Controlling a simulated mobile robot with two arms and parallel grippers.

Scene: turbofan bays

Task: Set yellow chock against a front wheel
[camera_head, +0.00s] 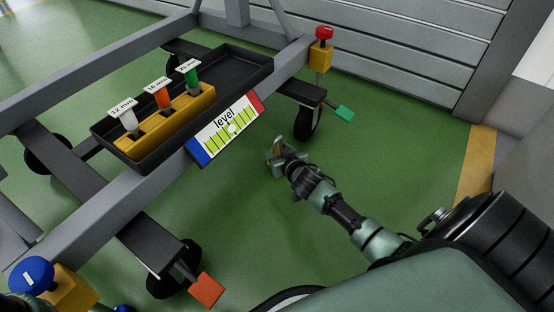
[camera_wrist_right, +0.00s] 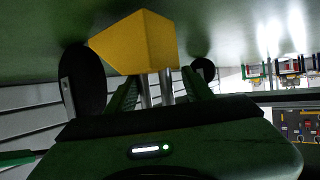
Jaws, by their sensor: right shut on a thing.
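My right gripper (camera_head: 279,157) reaches low over the green floor, to the right of the grey stand. It is shut on the yellow chock (camera_wrist_right: 140,42), which fills the upper middle of the right wrist view; only a sliver of it shows in the head view. The right front wheel (camera_head: 307,123) is black and stands under the stand's dark leg, a short way beyond the gripper with a gap of floor between. In the wrist view a large black wheel (camera_wrist_right: 82,85) is left of the chock. Another front wheel (camera_head: 174,272) is at lower left. My left gripper is not in view.
A green pedal (camera_head: 344,114) sticks out by the right wheel and an orange pedal (camera_head: 207,290) by the lower one. A black tray (camera_head: 240,68) with labelled tools sits on the stand. Floor right of my gripper is clear up to the yellow stripe (camera_head: 477,165).

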